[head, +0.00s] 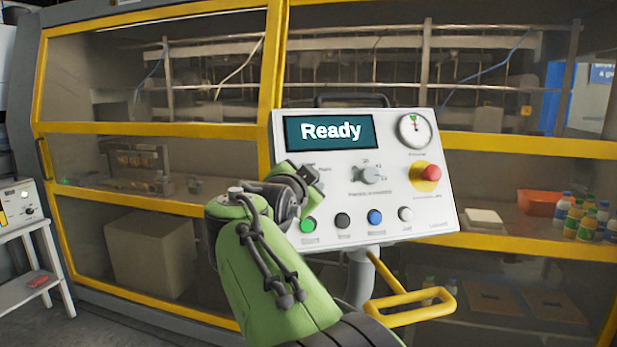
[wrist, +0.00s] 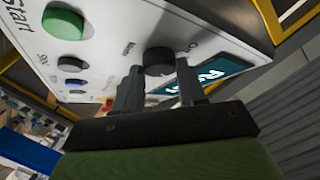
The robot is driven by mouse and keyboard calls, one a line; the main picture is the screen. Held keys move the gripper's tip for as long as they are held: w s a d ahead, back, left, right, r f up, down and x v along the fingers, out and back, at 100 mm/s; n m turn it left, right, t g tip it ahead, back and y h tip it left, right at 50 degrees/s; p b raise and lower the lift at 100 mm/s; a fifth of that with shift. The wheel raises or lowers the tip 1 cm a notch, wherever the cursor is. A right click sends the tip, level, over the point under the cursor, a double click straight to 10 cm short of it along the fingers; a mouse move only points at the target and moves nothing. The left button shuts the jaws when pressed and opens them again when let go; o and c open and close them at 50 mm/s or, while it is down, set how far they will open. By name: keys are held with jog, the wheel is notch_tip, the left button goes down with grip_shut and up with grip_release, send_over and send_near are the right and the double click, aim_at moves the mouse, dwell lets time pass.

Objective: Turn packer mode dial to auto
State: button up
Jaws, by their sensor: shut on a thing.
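The white control panel (head: 440,215) stands tilted on a post, with a screen (head: 330,132) that reads "Ready". My gripper (head: 292,190) is at the panel's left side, just below the screen. In the wrist view, my gripper (wrist: 160,78) has one finger on each side of a dark round dial (wrist: 158,59) and is shut on it. This is the packer mode dial. The head view hides it behind my gripper. The small labels around it are too blurred or cut off to read the dial's setting.
A second grey dial (head: 370,175) is right of my gripper. A red emergency button (head: 431,174) and a gauge (head: 414,130) are further right. Green (head: 307,225), black (head: 343,220), blue (head: 375,217) and white (head: 405,214) buttons line the bottom. A yellow-framed machine stands behind.

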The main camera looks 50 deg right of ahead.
jog(key=shift+w+r+m+g+p, duration=0.1)
jog(key=shift+m+g+p, duration=0.5)
jog(key=shift+m, duration=0.6)
jog(key=o, duration=1.1)
jog(key=shift+c, duration=0.2)
jog(key=p+v, duration=0.6)
jog(key=v, duration=0.9)
jog(key=shift+a+r, duration=0.3)
